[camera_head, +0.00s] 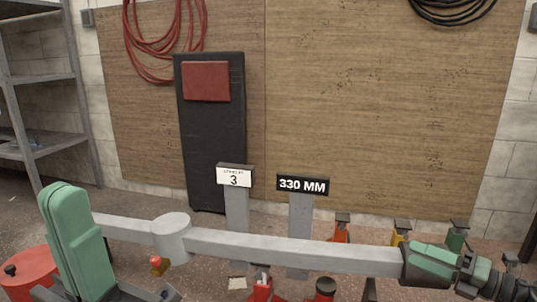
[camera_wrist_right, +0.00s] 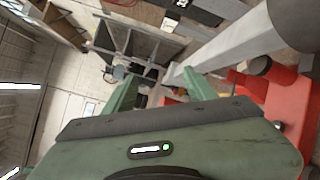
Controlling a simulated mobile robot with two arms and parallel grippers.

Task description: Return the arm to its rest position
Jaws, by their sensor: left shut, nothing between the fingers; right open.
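A jointed grey swing arm (camera_head: 290,250) runs across the lower head view. Its round joint (camera_head: 172,236) is at left, with a small red and yellow piece hanging below it. Its left end passes behind my left gripper (camera_head: 68,195), which is green, upright, shut and empty. My right gripper (camera_head: 428,255), green and black, is at the arm's right end, apparently open. In the right wrist view its two green fingers (camera_wrist_right: 155,84) stand apart, with the grey arm (camera_wrist_right: 240,40) running past them; contact cannot be told.
A sign reading 3 (camera_head: 234,177) and a 330 MM sign (camera_head: 303,186) stand on posts behind the arm. Red, yellow and green stands (camera_head: 401,232) sit near the wall. A red drum-like object (camera_head: 28,272) is at lower left, a metal shelf (camera_head: 40,78) behind it.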

